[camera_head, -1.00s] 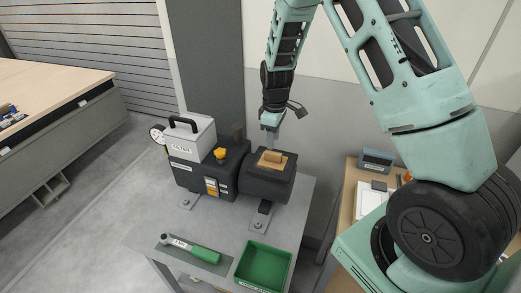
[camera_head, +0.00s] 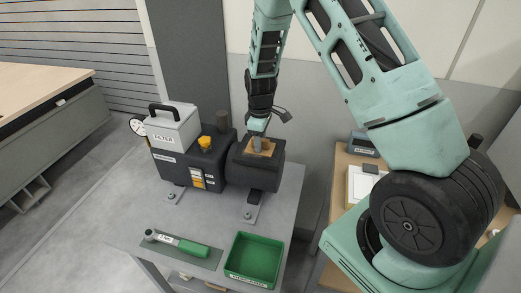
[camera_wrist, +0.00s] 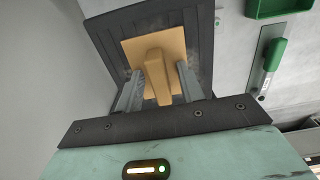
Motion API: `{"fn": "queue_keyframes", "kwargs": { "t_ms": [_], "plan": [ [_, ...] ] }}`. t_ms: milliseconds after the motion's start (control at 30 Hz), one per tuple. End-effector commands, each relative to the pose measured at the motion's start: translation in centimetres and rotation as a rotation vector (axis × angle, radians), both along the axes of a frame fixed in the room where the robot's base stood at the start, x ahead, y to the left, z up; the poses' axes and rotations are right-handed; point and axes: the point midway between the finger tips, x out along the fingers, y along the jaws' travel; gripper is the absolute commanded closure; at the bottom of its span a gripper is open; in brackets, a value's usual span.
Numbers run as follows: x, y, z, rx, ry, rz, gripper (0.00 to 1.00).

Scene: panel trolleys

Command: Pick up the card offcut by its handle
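The card offcut (camera_wrist: 172,44) is a flat tan square with a raised block handle (camera_wrist: 157,78). It lies on the dark top of the machine's right block, and in the head view the card (camera_head: 268,149) is partly hidden by my gripper (camera_head: 258,143). In the wrist view my gripper (camera_wrist: 158,88) is open, with one grey finger on each side of the handle. A gap shows between the left finger and the handle.
The dark machine (camera_head: 192,166) stands on a grey table (camera_head: 225,213) with a white filter box (camera_head: 172,130) and a yellow knob (camera_head: 205,143). A green tray (camera_head: 254,258) and a green-handled tool (camera_head: 180,243) lie at the front. A wooden bench (camera_head: 340,190) stands to the right.

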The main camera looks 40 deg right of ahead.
Motion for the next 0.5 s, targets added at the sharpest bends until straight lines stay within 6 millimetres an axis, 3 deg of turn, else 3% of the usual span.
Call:
{"fn": "queue_keyframes", "kwargs": {
  "t_ms": [200, 367, 500],
  "plan": [
    [-0.05, -0.02, -0.14, -0.001, 0.001, -0.001, 0.62],
    [-0.07, -0.02, -0.18, 0.000, 0.002, -0.001, 1.00],
    [-0.10, -0.02, -0.19, 0.000, 0.003, 0.000, 1.00]
  ]
}}
